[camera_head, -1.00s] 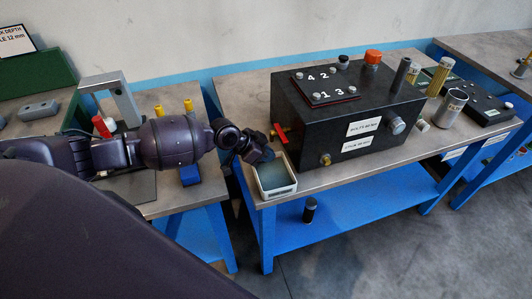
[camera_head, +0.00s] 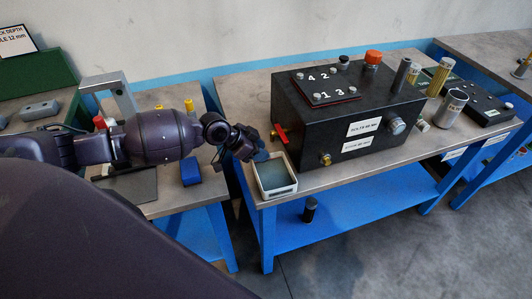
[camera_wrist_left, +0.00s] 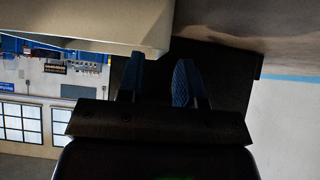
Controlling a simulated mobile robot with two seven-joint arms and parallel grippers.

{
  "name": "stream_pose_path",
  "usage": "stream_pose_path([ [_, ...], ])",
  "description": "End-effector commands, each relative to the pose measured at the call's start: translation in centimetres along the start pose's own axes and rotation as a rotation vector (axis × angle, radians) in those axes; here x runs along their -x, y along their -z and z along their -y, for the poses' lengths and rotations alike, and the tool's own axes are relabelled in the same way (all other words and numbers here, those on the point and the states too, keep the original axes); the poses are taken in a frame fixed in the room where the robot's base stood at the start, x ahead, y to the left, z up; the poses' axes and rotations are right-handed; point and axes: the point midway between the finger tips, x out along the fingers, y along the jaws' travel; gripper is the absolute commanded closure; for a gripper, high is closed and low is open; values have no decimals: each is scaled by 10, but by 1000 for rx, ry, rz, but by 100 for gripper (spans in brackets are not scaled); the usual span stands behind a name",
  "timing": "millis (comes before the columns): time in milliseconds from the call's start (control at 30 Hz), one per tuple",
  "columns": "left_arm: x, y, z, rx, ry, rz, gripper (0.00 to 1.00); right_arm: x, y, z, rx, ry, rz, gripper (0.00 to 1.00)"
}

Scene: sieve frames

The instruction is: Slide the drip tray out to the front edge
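The drip tray (camera_head: 294,188) is a small cream open box with a blue-grey inside. It sits at the front left corner of the middle bench, beside the black tank (camera_head: 330,132). My left gripper (camera_head: 260,157) is at the tray's back left rim. In the left wrist view the two blue fingers (camera_wrist_left: 160,80) stand apart with a visible gap. I cannot tell whether either finger touches the tray. My right gripper is out of view.
A red lever (camera_head: 280,133) and a brass fitting (camera_head: 325,160) stick out of the tank near the tray. A blue block (camera_head: 190,171) lies on the left bench. A dark cylinder (camera_head: 310,209) stands on the lower shelf. The space in front of the tray is clear.

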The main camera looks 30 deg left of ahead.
Motion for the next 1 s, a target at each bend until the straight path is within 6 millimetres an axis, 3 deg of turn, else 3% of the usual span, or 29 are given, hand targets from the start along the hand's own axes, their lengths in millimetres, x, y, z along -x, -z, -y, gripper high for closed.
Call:
stream_pose_path([
  [200, 42, 0, 0, -1, 1, 2, 67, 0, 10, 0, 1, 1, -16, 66],
  [400, 66, 0, 0, 1, 0, 1, 67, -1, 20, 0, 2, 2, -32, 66],
  [1000, 74, 0, 0, 1, 0, 0, 67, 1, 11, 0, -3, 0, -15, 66],
])
